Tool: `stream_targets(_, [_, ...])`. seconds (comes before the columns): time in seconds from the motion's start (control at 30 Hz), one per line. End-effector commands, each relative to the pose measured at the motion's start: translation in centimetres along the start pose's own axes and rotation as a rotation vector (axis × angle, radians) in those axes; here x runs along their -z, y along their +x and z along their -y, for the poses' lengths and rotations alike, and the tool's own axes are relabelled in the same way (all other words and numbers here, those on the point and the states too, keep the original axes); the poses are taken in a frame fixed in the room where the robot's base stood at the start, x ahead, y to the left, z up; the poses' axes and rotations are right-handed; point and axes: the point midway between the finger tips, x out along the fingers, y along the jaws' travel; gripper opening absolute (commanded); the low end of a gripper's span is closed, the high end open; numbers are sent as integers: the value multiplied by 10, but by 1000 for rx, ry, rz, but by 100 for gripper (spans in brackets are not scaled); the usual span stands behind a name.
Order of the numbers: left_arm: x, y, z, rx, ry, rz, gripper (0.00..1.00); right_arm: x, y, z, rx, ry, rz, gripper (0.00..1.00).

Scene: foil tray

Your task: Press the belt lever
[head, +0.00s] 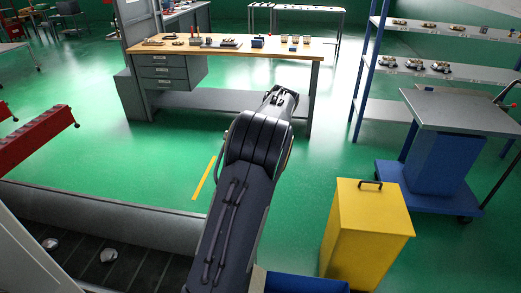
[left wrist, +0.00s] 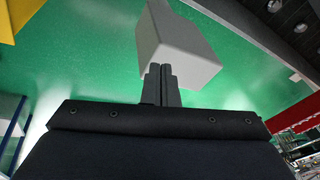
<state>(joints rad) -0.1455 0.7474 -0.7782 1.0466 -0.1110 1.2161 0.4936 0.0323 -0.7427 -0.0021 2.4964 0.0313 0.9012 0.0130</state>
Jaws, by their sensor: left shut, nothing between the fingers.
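My left gripper (left wrist: 161,70) shows in the left wrist view with its two dark fingers together and nothing between them. A plain pale grey block (left wrist: 180,45) stands just past the fingertips and is partly covered by them. I cannot tell whether the fingers touch it. No lever can be clearly made out in either view. The dark belt (head: 125,264) runs along the lower left of the head view, with small metal pieces on it. In the head view my arm reaches up through the middle, and its fingers cannot be made out. My right gripper is in neither view.
A yellow bin (head: 364,235) stands right of my arm, with a blue container edge (head: 300,284) below. A workbench (head: 290,51) is ahead, a blue cart (head: 435,165) and shelving (head: 462,77) at right. Red bars (head: 40,132) lie at left. Green floor (head: 310,160) is open between.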

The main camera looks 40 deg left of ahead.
Motion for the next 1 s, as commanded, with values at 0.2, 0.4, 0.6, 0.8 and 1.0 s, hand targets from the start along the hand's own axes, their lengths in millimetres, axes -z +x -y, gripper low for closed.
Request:
stream_targets(0.2, [31, 0, -62, 199, 36, -181, 0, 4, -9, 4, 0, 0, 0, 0])
stream_targets(0.4, [34, -2, -87, 253, 57, -252, 0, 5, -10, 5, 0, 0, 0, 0])
stream_targets(0.6, [34, -2, -89, 255, 58, -256, 0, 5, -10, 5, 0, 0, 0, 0])
stream_targets(0.8, [35, 1, -88, 254, 57, -254, 0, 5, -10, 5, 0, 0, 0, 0])
stream_targets(1.0, [41, 23, -80, 257, 57, -251, 0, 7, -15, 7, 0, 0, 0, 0])
